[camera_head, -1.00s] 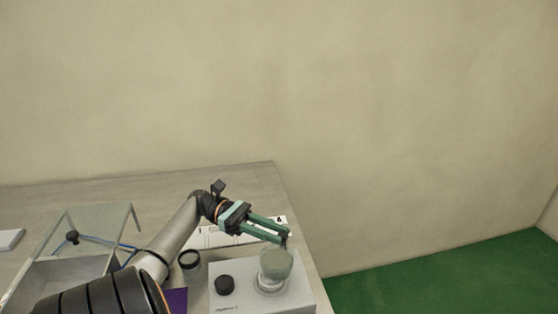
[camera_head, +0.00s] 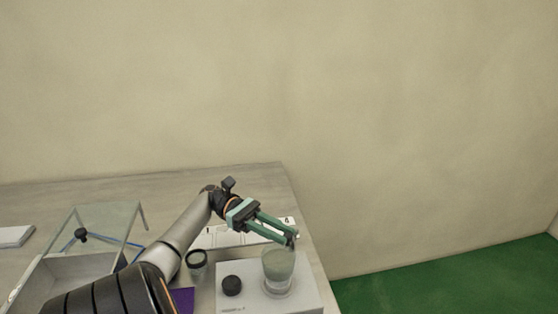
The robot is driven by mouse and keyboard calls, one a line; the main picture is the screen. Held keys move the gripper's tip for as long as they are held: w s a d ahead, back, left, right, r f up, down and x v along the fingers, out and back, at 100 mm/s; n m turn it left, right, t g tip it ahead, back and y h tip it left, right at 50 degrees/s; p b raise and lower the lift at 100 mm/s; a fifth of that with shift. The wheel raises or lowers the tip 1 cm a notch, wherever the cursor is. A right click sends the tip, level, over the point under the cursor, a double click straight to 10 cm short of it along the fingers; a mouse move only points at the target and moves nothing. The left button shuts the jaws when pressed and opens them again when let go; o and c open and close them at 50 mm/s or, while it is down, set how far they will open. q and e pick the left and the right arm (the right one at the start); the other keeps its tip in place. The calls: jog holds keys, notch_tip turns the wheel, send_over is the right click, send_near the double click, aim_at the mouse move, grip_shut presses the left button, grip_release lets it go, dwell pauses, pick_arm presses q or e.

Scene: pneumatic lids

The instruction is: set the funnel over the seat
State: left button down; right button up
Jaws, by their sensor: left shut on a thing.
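The funnel (camera_head: 278,264) is a clear, greenish-grey cup shape in the head view. It stands upright over the round seat (camera_head: 278,289) on top of a white box-shaped unit (camera_head: 250,298). I cannot tell whether the funnel touches the seat or hangs just above it. My left gripper (camera_head: 292,240) comes in from the left with green fingers. It is shut on the funnel's upper rim. My right gripper is out of view.
A black knob (camera_head: 232,285) sits on the unit, left of the seat. A small dark-rimmed jar (camera_head: 196,262) stands further left. A clear-lidded box (camera_head: 75,268) is at the left. A white printed sheet (camera_head: 225,238) lies behind. The table (camera_head: 180,181) ends at the right.

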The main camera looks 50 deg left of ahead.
pick_arm(q)
jog(key=c, duration=0.7)
grip_release()
jog(key=b+v, duration=0.4)
jog(key=v, duration=0.3)
jog(key=shift+a, duration=0.3)
jog(key=shift+s, duration=0.1)
